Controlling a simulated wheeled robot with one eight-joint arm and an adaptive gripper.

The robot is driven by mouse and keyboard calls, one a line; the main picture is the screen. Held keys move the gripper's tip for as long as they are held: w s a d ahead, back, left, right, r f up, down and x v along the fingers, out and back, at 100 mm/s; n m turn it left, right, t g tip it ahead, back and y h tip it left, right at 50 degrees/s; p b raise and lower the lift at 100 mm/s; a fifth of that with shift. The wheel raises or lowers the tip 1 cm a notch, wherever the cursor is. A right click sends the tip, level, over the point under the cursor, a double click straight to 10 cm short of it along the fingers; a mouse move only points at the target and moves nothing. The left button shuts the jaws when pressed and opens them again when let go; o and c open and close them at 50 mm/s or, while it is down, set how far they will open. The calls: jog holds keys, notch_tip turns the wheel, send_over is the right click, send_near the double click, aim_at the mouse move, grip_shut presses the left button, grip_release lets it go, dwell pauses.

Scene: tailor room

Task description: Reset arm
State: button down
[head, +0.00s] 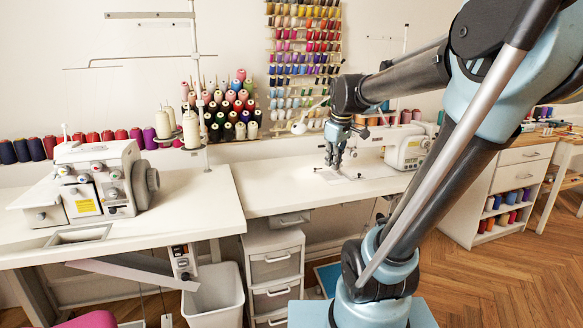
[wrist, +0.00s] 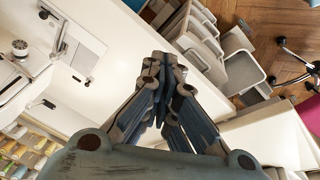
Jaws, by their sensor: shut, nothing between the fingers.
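My gripper (head: 333,158) points down over the right white sewing table (head: 290,194) in the head view. It is shut and empty. In the wrist view my gripper (wrist: 160,65) fills the middle, its two blue-grey fingers meeting at the tips. The white table top (wrist: 100,97) shows beside and below the fingers. My arm reaches in from the right of the head view and hides part of the table and the wall behind.
A white overlock machine (head: 90,184) stands on the left table. A sewing machine (head: 412,146) stands right of my gripper. Thread spools (head: 228,108) stand behind the tables. A drawer unit (head: 275,265) and a bin (head: 213,296) are below. Wooden floor lies open at lower right.

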jog(key=s+d+f+m, duration=0.2)
jog(key=s+f+m, duration=0.2)
jog(key=s+f, duration=0.4)
jog(key=s+d+f+m+g, duration=0.1)
jog(key=s+d+f+m, duration=0.2)
jog(key=s+f, duration=0.5)
jog(key=s+m, duration=0.1)
jog(key=s, duration=0.3)
jog(key=shift+f+m+h, duration=0.3)
jog(key=shift+f+m, duration=0.1)
